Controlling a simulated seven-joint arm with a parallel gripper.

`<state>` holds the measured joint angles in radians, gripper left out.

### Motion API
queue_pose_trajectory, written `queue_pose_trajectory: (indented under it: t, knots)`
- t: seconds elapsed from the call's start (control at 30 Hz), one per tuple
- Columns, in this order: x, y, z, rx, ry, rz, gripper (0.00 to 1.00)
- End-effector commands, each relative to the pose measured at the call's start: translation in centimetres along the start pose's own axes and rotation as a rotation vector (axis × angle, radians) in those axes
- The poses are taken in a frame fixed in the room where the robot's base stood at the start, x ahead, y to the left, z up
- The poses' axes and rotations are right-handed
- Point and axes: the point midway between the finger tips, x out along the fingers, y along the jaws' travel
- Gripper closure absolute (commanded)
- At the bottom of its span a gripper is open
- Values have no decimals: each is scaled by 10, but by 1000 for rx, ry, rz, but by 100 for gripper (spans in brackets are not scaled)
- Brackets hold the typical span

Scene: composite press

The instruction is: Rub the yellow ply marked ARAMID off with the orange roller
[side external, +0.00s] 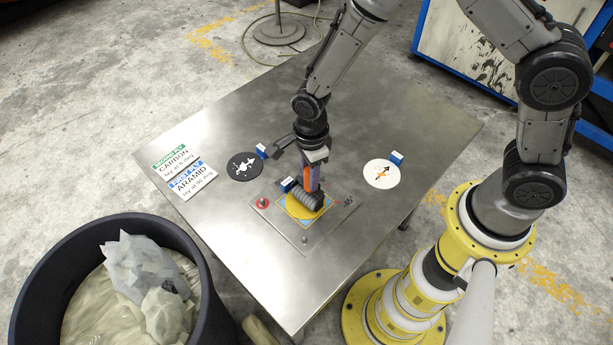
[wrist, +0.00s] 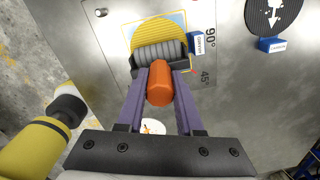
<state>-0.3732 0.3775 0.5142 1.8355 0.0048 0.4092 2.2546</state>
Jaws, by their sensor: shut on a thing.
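The yellow ply (side external: 293,212) is a round disc lying on a blue-edged square in the middle of a metal plate (side external: 285,232) on the table. It shows beyond the roller in the wrist view (wrist: 160,28), with a blue tab beside it. My gripper (side external: 310,182) is shut on the orange handle (wrist: 160,84) of the roller. The roller's dark ribbed drum (wrist: 159,52) lies across the near part of the ply and hides some of it. The drum looks to be on the ply, but firm contact cannot be told.
A black disc (side external: 244,166) and a white disc (side external: 381,173), each with a blue tab, lie on either side. Two ply signs (side external: 188,181) lie at the left. The plate has a red knob (side external: 262,202) and upright pins. A bin (side external: 210,300) stands beyond the table edge.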

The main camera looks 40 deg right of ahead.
Motion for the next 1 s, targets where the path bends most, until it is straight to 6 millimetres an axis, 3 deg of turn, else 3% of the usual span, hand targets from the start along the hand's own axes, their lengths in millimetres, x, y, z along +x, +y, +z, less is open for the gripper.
queue_pose_trajectory:
  t: [0.23, 0.57, 1.0]
  knots:
    - [0, -3, -17, 1, 5, 5, 100]
    - [-2, -4, -18, -1, 4, 4, 100]
    - [-39, -5, -17, -1, 1, 1, 100]
